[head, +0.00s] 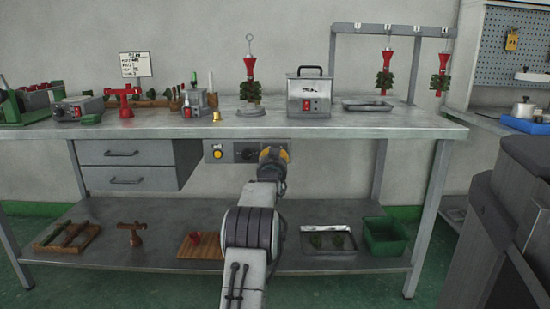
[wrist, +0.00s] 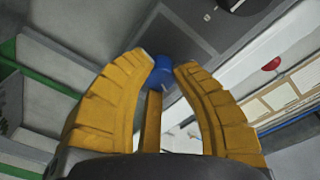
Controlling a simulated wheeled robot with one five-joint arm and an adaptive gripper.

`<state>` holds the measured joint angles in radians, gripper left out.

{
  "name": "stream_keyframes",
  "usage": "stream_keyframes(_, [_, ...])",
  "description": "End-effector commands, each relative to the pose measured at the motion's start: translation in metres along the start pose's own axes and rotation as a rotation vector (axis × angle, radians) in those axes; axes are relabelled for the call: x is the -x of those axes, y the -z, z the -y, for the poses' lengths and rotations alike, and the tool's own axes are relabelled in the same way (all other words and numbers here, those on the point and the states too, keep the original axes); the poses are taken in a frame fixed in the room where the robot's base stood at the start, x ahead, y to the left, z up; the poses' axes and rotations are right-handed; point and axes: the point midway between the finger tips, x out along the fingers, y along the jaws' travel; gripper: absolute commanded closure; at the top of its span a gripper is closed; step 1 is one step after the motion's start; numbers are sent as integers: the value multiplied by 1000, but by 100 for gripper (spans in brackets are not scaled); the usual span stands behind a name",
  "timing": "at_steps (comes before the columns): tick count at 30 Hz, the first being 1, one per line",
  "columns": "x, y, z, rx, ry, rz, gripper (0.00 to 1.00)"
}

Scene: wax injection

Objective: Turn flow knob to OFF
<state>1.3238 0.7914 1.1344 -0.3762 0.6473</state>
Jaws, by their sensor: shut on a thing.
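A blue knob (wrist: 161,73) sits on a dark grey control panel (wrist: 190,45) in the wrist view. My gripper (wrist: 162,67) has its two yellow fingers shut on the knob, one fingertip on each side. In the head view, my gripper (head: 273,153) is at the right part of the control panel (head: 230,158) under the worktop and hides the blue knob. The panel also carries a yellow button (head: 217,154) and a dark round control (head: 244,154). I cannot read the panel's markings or the knob's setting.
The worktop (head: 330,126) overhangs the panel. Drawers (head: 122,152) are left of it. The lower shelf (head: 120,255) holds a wooden board (head: 190,248), a metal tray (head: 328,240) and a green bin (head: 385,236). The space right of my gripper under the worktop is clear.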

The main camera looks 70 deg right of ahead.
Motion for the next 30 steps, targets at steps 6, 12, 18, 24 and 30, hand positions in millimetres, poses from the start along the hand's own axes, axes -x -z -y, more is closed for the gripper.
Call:
stream_keyframes(6, [0, -2, 1, 139, 8, -6, 100])
stream_keyframes(12, [0, -2, 2, 227, 11, -11, 100])
stream_keyframes(18, [0, -3, 2, 269, 13, -13, 100])
stream_keyframes(24, [0, -3, 2, 279, 13, -14, 100])
stream_keyframes(30, [0, -4, 2, 277, 13, -13, 100])
